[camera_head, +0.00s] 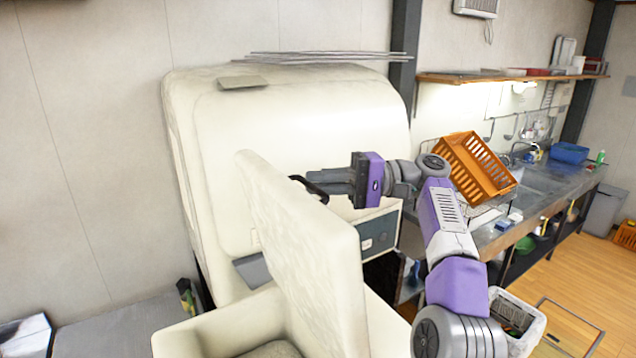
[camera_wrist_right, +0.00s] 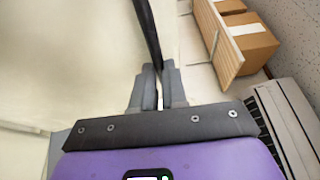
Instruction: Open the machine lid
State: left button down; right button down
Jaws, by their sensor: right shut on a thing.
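The large cream machine (camera_head: 300,120) stands against the wall in the head view. Its lid (camera_head: 307,260), a thick cream panel, stands raised and tilted at the front, above the open tub (camera_head: 225,325). My right gripper (camera_head: 310,186) is beside the lid's upper part, shut on the black handle (camera_head: 302,181). In the right wrist view the gripper's fingers (camera_wrist_right: 158,85) close on the dark handle bar (camera_wrist_right: 148,35), with the cream panel (camera_wrist_right: 60,70) to the left. The lid hides part of the tub. My left gripper is not in view.
An orange basket (camera_head: 474,166) stands right of my right arm, by the metal sink counter (camera_head: 535,205). A bin (camera_head: 516,318) is on the floor at lower right. A grey surface (camera_head: 115,328) lies left of the machine. Boxes (camera_wrist_right: 245,40) show in the wrist view.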

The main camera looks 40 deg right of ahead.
jog(key=c, duration=1.2)
grip_release()
jog(key=shift+s, duration=0.1)
jog(key=shift+o, duration=0.2)
jog(key=p+v, duration=0.2)
jog(key=v, duration=0.5)
jog(key=shift+d, duration=0.25)
jog(key=shift+s, duration=0.1)
